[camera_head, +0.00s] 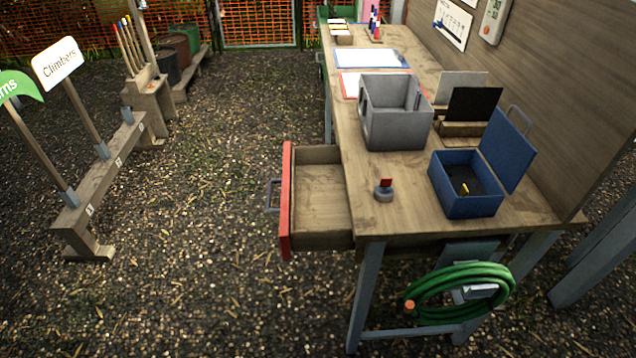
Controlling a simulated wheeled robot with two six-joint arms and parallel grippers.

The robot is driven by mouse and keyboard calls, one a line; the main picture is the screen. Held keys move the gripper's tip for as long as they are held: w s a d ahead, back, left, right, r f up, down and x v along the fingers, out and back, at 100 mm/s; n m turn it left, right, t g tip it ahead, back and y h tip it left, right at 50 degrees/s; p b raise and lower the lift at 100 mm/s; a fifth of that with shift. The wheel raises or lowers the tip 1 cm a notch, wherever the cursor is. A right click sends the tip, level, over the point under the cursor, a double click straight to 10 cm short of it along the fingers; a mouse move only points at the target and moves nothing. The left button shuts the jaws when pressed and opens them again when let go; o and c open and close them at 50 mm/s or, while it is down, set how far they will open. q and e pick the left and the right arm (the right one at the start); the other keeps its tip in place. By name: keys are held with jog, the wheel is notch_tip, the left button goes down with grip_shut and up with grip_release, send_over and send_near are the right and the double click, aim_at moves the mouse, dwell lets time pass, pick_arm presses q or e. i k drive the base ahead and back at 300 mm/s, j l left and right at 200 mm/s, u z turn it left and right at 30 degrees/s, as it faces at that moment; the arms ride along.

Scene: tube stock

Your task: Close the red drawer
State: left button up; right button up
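The red drawer (287,200) stands pulled out from the left side of the wooden workbench (400,210). Its red front faces left and has a grey handle (271,196) on its outer face. The drawer's wooden inside (322,195) is visible and looks empty. Neither of my grippers shows in the head view.
A grey bin (395,115), an open blue box (465,200) and a small red-topped object (384,191) sit on the bench. A green hose (460,290) hangs at its near end. Gravel ground (200,200) left of the drawer is clear up to a low sign rail (105,170).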

aim_at(314, 211)
jog(key=i+j+z, duration=0.2)
jog(key=j, duration=0.2)
jog(key=i+j+z, duration=0.15)
jog(key=j, duration=0.2)
jog(key=j+z, duration=0.2)
jog(key=j, duration=0.25)
jog(key=i, duration=0.5)
